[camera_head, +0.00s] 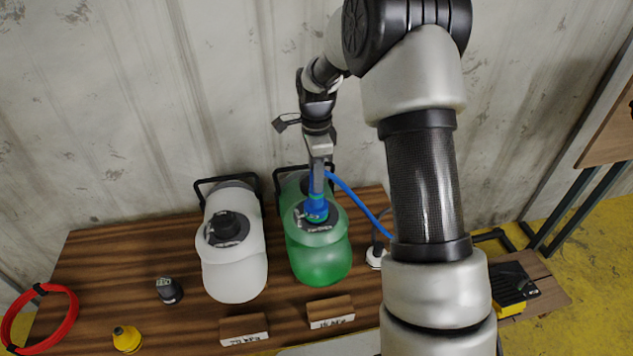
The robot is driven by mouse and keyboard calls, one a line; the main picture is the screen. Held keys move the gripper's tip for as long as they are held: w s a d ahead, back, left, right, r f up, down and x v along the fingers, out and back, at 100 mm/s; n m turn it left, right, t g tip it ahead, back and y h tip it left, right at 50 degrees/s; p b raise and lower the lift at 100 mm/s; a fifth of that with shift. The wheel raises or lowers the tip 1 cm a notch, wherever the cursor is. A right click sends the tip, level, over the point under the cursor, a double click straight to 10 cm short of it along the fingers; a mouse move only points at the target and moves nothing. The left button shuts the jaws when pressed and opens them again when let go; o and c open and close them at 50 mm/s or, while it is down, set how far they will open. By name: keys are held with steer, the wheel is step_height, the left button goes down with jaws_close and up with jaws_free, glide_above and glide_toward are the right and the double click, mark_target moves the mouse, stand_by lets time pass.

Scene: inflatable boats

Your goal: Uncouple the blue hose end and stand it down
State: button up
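The blue hose end (316,208) stands upright on the dark round valve of the green inflatable boat (320,264). It appears seated at the valve, but I cannot tell whether it is locked. The blue hose (354,197) leaves its upper part and curves down right, passing behind my arm. My gripper (317,183) points down at the top of the hose end, its grey fingers overlapping it. I see the fingers nearly edge-on, so their gap and grip are hidden.
A white inflatable boat (235,268) with a dark valve lies left of the green one. A dark cap (169,290), yellow piece (126,338), red hose coil (72,318) and two wooden label blocks (244,328) (331,311) are nearby. The wooden table (110,262) has free room at left.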

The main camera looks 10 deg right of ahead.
jaws_close()
steer(key=shift+r, duration=0.15)
steer(key=shift+r+p, duration=0.3)
steer(key=shift+r, duration=0.4)
stand_by(0.3)
steer(key=shift+r+p, duration=1)
steer(key=shift+r, duration=0.15)
